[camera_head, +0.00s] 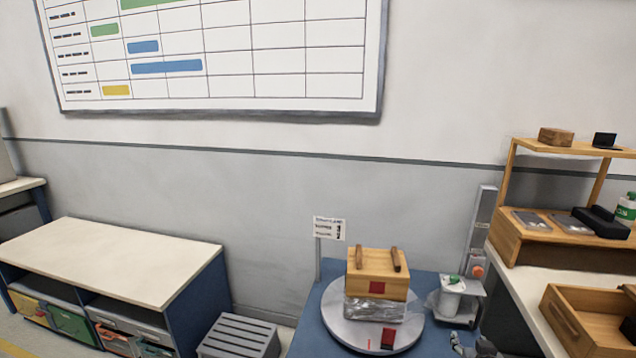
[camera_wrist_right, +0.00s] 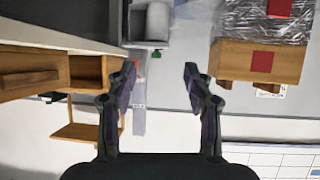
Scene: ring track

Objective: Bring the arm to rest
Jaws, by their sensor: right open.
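My right gripper (camera_head: 472,346) shows only in part at the bottom edge of the head view, just right of the round turntable (camera_head: 350,333). In the right wrist view my right gripper (camera_wrist_right: 160,76) has its two dark fingers spread apart, with nothing between them. The wooden box (camera_head: 371,263) with a red square stands on a plastic-wrapped block (camera_head: 375,309) on the turntable. The wrist view shows the box (camera_wrist_right: 236,61) to the right, apart from the fingers, upside down. My left gripper is not in view.
A white container (camera_head: 452,292) stands on a small bracket beside the turntable. At right are a wooden shelf (camera_head: 571,147) and an open wooden drawer (camera_head: 588,322). A low bench (camera_head: 110,262) and grey stool (camera_head: 240,336) stand at left. A wall board (camera_head: 220,60) hangs behind.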

